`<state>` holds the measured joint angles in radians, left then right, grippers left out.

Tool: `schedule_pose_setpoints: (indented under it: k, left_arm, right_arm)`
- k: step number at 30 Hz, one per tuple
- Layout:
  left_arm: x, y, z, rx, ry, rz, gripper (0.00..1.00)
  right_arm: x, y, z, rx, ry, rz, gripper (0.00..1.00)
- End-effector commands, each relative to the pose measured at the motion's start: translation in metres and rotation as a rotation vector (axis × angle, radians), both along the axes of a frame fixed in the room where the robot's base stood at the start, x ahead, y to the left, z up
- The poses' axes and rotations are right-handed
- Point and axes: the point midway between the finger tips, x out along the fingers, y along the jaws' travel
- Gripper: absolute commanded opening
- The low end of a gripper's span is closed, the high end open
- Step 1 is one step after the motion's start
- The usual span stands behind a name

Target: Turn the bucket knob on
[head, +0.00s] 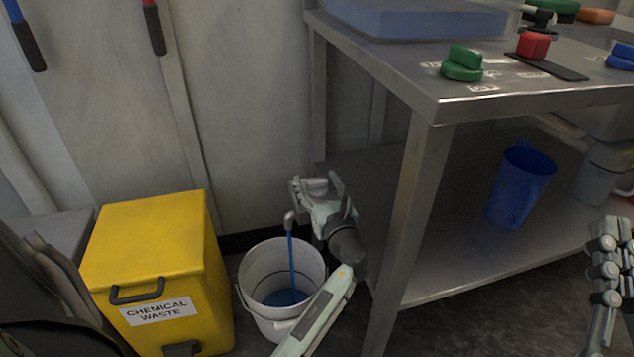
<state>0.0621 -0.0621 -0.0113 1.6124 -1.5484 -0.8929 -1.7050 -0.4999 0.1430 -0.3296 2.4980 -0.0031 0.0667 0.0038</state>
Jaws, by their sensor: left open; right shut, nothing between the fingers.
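A white bucket (252,282) stands on the floor at lower centre. A thin blue stream (291,255) runs from a grey spout (289,219) into blue liquid in it. On the metal table are a green knob (462,65), a red knob (533,45) and a blue knob (621,57) at the right edge. Their small labels are too small to read, so I cannot tell which is the bucket knob. My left gripper (318,188) is open and empty, beside the spout above the bucket's right side. My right gripper (611,240) is shut and empty at the right edge, away from the knobs.
A yellow chemical waste bin (150,262) stands left of the bucket. The metal table (400,75) has a leg right of my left gripper, and a blue jug (520,185) on its lower shelf. A blue tray (420,20) sits at the table's back.

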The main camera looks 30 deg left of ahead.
Motion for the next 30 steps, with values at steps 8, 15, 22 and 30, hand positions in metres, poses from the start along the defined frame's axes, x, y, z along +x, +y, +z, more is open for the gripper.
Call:
schedule_pose_setpoints:
  k: [8, 15, 22, 30]
  left_arm:
    - [0.0, 0.0, 0.023, -0.002, -0.006, 0.001, 0.64]
    - [0.0, 0.0, 0.07, -0.002, -0.006, 0.0, 0.64]
    - [0.0, 0.0, 0.097, -0.002, -0.002, 0.0, 0.64]
    - [0.0, 0.0, 0.1, 0.0, 0.0, 0.0, 0.64]
  right_arm:
    - [0.0, 0.001, -0.001, -0.002, 0.002, 0.003, 0.0]
    - [0.0, 0.001, -0.001, -0.001, 0.001, 0.002, 0.0]
    - [0.0, 0.0, -0.001, -0.001, 0.001, 0.001, 0.0]
    - [0.0, 0.0, 0.0, 0.0, 0.0, 0.001, 0.0]
